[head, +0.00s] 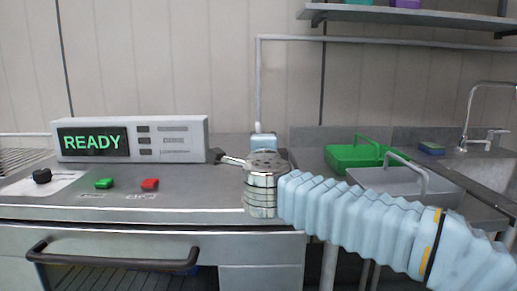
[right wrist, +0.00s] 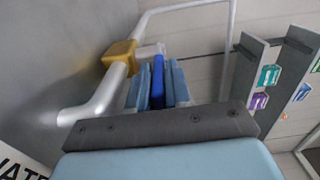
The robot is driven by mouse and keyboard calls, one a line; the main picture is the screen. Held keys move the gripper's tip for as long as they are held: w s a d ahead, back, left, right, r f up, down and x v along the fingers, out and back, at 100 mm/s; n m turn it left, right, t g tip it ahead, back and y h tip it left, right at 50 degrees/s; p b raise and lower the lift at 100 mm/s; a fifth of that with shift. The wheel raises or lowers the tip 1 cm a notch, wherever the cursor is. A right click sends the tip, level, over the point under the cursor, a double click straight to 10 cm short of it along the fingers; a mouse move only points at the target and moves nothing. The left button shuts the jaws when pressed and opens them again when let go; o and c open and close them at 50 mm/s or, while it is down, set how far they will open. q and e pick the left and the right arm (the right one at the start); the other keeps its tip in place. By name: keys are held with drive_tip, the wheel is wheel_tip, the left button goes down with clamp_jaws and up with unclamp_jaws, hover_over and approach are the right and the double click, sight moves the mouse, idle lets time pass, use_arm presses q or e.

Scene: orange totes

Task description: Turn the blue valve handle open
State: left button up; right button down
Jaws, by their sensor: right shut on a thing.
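The blue valve handle (right wrist: 157,78) shows in the right wrist view, between the two light-blue fingers of my right gripper (right wrist: 158,84). The gripper is shut on it, with a finger on each side. The brass-yellow valve body (right wrist: 118,53) sits on a pale pipe just left of the fingertips. In the head view my right arm reaches in from the right, and its silver wrist hides the valve, handle and fingertips. A light-blue part of my gripper (head: 264,141) shows just beyond the wrist. My left gripper is in neither view.
A panel reading READY (head: 128,139), a black knob (head: 42,176), a green button (head: 104,183) and a red button (head: 150,184) are left on the counter. A green tote (head: 352,156) and grey tote (head: 378,178) lie right, beside the sink. A shelf (head: 420,17) hangs above.

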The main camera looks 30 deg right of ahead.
drive_tip(key=shift+f, duration=0.1)
idle(0.3)
drive_tip(key=c, duration=1.1)
unclamp_jaws()
drive_tip(key=shift+c, duration=0.2)
drive_tip(key=v, duration=1.4)
drive_tip(key=shift+d, duration=0.1)
